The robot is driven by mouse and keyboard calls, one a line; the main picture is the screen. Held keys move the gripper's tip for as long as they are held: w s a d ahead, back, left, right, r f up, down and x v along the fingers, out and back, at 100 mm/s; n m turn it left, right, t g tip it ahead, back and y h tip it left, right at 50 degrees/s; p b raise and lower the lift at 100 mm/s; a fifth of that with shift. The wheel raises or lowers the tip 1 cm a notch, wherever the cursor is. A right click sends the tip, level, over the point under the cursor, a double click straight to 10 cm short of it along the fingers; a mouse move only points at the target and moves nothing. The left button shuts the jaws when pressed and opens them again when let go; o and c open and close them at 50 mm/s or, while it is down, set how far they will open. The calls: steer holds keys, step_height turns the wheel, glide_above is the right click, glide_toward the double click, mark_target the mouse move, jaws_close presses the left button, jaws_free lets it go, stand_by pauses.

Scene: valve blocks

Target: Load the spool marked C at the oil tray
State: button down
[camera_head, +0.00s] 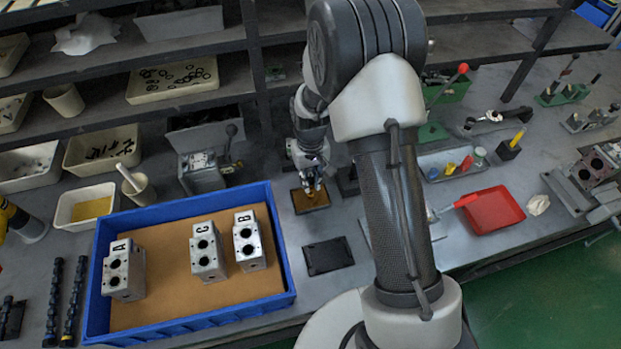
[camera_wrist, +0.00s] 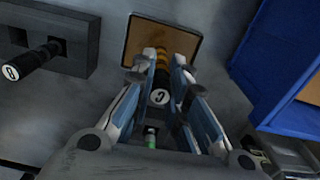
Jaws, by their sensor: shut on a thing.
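My gripper (camera_wrist: 161,95) is shut on the spool marked C (camera_wrist: 160,97), whose white round end with the letter faces the wrist camera. The spool's far end is over the brown oil tray (camera_wrist: 140,40); I cannot tell whether it touches the oil. In the head view my gripper (camera_head: 312,186) is just above the oil tray (camera_head: 309,204), and the spool is mostly hidden. The valve block marked C (camera_head: 205,250) stands in the blue crate (camera_head: 283,250), between block A (camera_head: 122,268) and block B (camera_head: 249,240).
A spool marked B (camera_wrist: 32,65) rests in a dark holder (camera_wrist: 85,50) beside the oil tray in the wrist view. A black pad (camera_head: 328,256) lies in front of the oil tray. A red tray (camera_head: 492,210) lies to the right. Shelves with bins stand behind.

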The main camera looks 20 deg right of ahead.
stand_by(0.4)
steer(key=shift+r+p, duration=2.45)
steer(key=shift+r, duration=1)
